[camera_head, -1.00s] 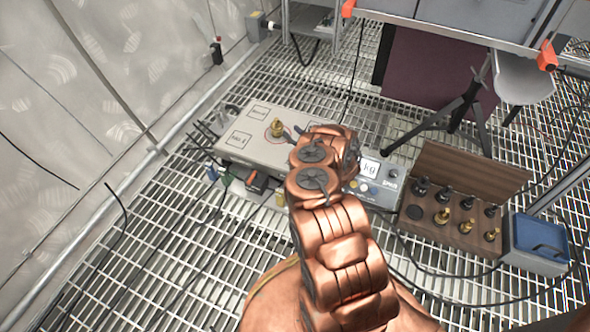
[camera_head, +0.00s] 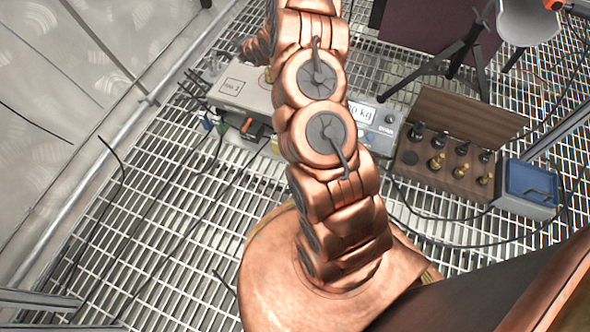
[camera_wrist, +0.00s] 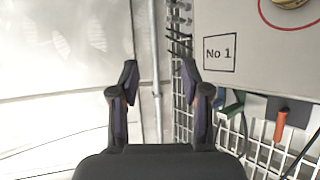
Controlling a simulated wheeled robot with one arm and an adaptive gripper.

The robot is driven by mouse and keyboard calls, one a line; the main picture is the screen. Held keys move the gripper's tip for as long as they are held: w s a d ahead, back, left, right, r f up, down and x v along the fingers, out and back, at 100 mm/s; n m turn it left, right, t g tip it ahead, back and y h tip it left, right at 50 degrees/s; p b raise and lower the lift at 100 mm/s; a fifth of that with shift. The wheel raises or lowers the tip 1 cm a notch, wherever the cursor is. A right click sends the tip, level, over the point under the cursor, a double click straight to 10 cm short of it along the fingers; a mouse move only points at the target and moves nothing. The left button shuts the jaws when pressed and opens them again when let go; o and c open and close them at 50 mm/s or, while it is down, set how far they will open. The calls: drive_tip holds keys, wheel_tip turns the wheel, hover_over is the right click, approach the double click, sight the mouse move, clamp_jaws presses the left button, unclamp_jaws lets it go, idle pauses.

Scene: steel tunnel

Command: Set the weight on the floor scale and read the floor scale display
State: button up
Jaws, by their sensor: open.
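The floor scale (camera_head: 232,88) is a flat grey-beige plate on the grating, largely hidden behind my arm in the head view. In the wrist view, the scale plate (camera_wrist: 265,62) shows a "No 1" label and part of a red circle. A brass weight (camera_wrist: 291,3) stands inside that circle, cut off by the top edge. My gripper (camera_wrist: 159,78) is open and empty, to the left of the plate and apart from the weight.
An open wooden box (camera_head: 440,160) with several black and brass weights stands right of the scale, beside a blue-topped case (camera_head: 530,185). Cables cross the grating. Tripod legs (camera_head: 455,75) stand behind. Tools hang by the scale's near edge, one with an orange handle (camera_wrist: 280,127).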

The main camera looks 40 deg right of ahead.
drive_tip(key=s+a+r+m+g, duration=0.35)
drive_tip(key=s+a+r, duration=0.3)
drive_tip(key=s, duration=0.25)
drive_tip(key=s+a+r+m+g, duration=0.3)
drive_tip(key=s+a+r+m, duration=0.2)
drive_tip(key=s+a, duration=0.3)
drive_tip(key=s+a+r+m+g, duration=0.2)
drive_tip(key=s+r+m, duration=0.1)
drive_tip(key=s, duration=1.1)
drive_tip(key=s+a+r+m+g, duration=0.2)
drive_tip(key=s+m, duration=0.3)
drive_tip(key=s, duration=0.9)
drive_tip(key=s+a+r+m+g, duration=0.2)
drive_tip(key=s+r+m+g, duration=0.2)
drive_tip(key=s, duration=1)
drive_tip(key=shift+a+r+y, duration=0.25)
drive_tip(key=shift+r+y, duration=0.05)
drive_tip(key=shift+r, duration=0.15)
drive_tip(key=shift+g, duration=0.25)
wheel_tip(320, 180, up, 41)
drive_tip(key=t+p, duration=0.1)
drive_tip(key=p, duration=3.8)
drive_tip(key=shift+w+t, duration=0.2)
drive_tip(key=shift+t, duration=0.1)
